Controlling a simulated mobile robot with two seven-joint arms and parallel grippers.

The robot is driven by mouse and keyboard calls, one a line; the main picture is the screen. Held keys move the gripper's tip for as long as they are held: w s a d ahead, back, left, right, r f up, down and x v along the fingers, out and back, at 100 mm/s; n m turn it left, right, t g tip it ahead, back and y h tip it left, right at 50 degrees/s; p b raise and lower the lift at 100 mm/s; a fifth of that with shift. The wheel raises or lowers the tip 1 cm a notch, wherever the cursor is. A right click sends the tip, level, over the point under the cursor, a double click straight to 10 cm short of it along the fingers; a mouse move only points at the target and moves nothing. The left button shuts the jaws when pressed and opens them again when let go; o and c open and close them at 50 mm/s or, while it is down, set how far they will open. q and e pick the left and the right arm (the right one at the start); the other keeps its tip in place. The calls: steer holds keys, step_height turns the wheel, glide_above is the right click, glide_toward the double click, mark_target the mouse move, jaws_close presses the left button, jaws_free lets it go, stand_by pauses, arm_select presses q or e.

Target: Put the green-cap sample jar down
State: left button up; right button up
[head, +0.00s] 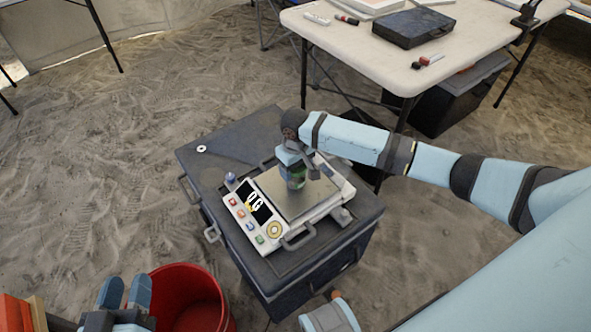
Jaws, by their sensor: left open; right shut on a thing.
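The sample jar (296,178), with green showing on it, is held upright in my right gripper (298,167) over the metal plate of the white scale (262,238). The gripper covers the jar's upper part, so the cap is mostly hidden. The jar's base is at or just above the plate; I cannot tell whether it touches. The scale's display seems to read 0 G. My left gripper (125,292) is open and empty at the lower left, far from the jar.
The scale stands on a dark case (225,150) with side handles. A red bucket (190,285) stands on the sand beside my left gripper. A white table (460,50) at the back right bears a dark flat case (413,28) and markers. Open sand lies left of the case.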

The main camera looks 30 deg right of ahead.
arm_select(q)
steer(key=shift+d+r, duration=0.1)
steer(key=shift+r, duration=0.05)
arm_select(e)
steer(key=o, duration=1)
steer(key=shift+f, duration=0.1)
arm_select(q)
steer(key=shift+s+a+f, duration=0.15)
steer(key=shift+a+f, duration=0.1)
steer(key=shift+f, duration=0.25)
steer(key=shift+f, duration=0.15)
arm_select(e)
step_height(320, 180, up, 3)
steer(key=shift+f+p, duration=0.1)
steer(key=shift+p, duration=0.55)
arm_select(q)
step_height(320, 180, down, 6)
steer(key=s+a+g+y+p, duration=0.2)
steer(key=a+g, duration=0.1)
steer(key=shift+g+y+p, duration=0.3)
steer(key=shift+p, duration=0.05)
arm_select(e)
step_height(320, 180, up, 10)
steer(key=shift+f, duration=0.2)
